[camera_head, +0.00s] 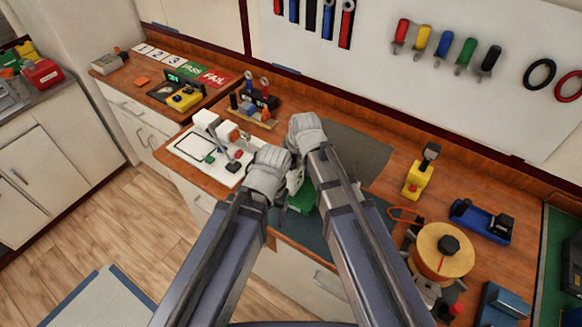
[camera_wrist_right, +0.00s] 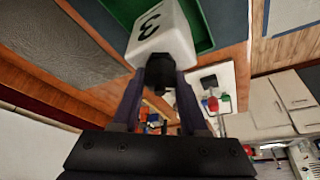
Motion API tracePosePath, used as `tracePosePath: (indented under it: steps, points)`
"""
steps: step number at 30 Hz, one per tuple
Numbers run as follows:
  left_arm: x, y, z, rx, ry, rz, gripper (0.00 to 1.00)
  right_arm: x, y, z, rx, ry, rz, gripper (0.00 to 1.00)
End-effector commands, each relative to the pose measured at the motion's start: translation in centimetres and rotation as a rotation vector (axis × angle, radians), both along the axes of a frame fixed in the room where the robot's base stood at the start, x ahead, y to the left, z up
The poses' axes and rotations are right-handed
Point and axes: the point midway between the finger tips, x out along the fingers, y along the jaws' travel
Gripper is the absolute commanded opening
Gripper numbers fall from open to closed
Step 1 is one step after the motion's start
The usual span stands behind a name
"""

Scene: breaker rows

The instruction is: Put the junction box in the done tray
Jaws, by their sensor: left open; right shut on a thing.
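The junction box (camera_wrist_right: 162,32) is a white box marked 3 with a dark knob-like part. In the right wrist view my right gripper (camera_wrist_right: 160,78) is shut on that dark part. The box is over or inside the green tray (camera_wrist_right: 205,22), seemingly the done tray; I cannot tell if it touches the floor. In the head view the tray (camera_head: 302,200) shows only partly between my arms, and the box is mostly hidden. My right gripper (camera_head: 306,130) is above and behind the tray. My left gripper (camera_head: 270,165) is open, left of the tray; its fingertips are mostly hidden.
A white board (camera_head: 190,157) with a small white machine lies left of my left gripper. A grey mat (camera_head: 352,150) lies behind the tray. A yellow tool (camera_head: 416,180), a cable spool (camera_head: 443,252) and a blue device (camera_head: 482,221) stand to the right.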

Motion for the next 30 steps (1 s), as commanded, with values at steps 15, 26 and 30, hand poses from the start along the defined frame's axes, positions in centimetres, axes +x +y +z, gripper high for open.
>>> tracePosePath:
  steps: [15,26,30]
  points:
    - [0.0,0.0,-2.6,0.0,0.0,0.001,0.78,0.0,0.0,-2.6,0.0,-0.001,0.0,0.0]
    - [0.0,0.0,-2.9,0.0,0.0,0.001,0.78,0.0,0.0,-2.9,0.0,0.0,0.0,0.7]
    - [0.0,0.0,-2.9,0.0,0.0,0.001,0.78,0.0,0.0,-2.9,0.0,0.0,0.0,0.73]
